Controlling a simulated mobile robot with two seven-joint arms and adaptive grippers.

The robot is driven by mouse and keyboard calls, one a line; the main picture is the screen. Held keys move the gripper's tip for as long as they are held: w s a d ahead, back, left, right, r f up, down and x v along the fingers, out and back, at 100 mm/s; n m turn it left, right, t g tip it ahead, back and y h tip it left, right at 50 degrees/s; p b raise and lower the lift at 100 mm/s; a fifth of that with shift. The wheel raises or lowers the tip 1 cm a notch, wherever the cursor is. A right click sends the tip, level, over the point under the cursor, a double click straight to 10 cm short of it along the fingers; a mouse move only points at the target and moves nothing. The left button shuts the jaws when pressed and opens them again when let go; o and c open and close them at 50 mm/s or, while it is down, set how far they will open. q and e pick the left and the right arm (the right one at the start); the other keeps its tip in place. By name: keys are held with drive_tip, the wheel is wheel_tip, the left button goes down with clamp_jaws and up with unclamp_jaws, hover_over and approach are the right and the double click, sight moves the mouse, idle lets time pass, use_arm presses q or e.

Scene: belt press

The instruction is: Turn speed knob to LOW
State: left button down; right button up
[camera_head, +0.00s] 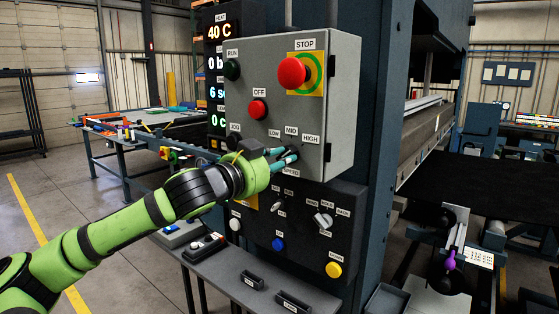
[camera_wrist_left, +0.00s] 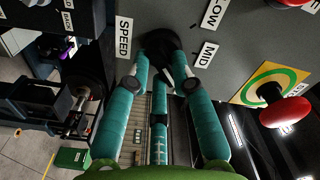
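The speed knob (camera_wrist_left: 163,46) is a dark round knob on the grey control box (camera_head: 313,121), below the printed LOW (camera_head: 274,133), MID (camera_head: 291,131) and HIGH (camera_head: 311,139) labels. In the head view my left gripper (camera_head: 282,159) is at the knob and mostly hides it. In the left wrist view its teal fingers (camera_wrist_left: 175,58) reach either side of the knob, spread apart. A gap shows near the finger by the MID label, so no firm grip shows. Where the knob points is unclear. My right gripper is out of view.
On the box are a red and yellow STOP button (camera_head: 292,72), a red OFF button (camera_head: 257,109) and a green RUN button (camera_head: 232,69). A lower black panel (camera_head: 300,235) carries switches and coloured buttons. A dark press column stands to the right.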

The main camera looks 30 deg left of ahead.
use_arm(q)
drive_tip(key=shift+n, duration=0.3)
drive_tip(key=n+b, duration=0.2)
drive_tip(key=n, duration=0.7)
drive_tip(key=shift+r+b, duration=0.15)
drive_tip(key=shift+b, duration=0.25)
drive_tip(key=n, duration=0.4)
drive_tip(key=shift+a+r+n, duration=0.1)
drive_tip(key=shift+r+n, duration=0.05)
drive_tip(key=shift+n, duration=0.25)
drive_tip(key=n, duration=0.5)
drive_tip(key=shift+a, duration=0.15)
drive_tip(key=shift+n, duration=0.4)
drive_tip(key=c, duration=1.1)
unclamp_jaws()
drive_tip(key=shift+o, duration=0.2)
drive_tip(key=shift+s, duration=0.1)
drive_tip(key=s+a, duration=0.1)
drive_tip(key=s, duration=1)
drive_tip(key=shift+s, duration=0.4)
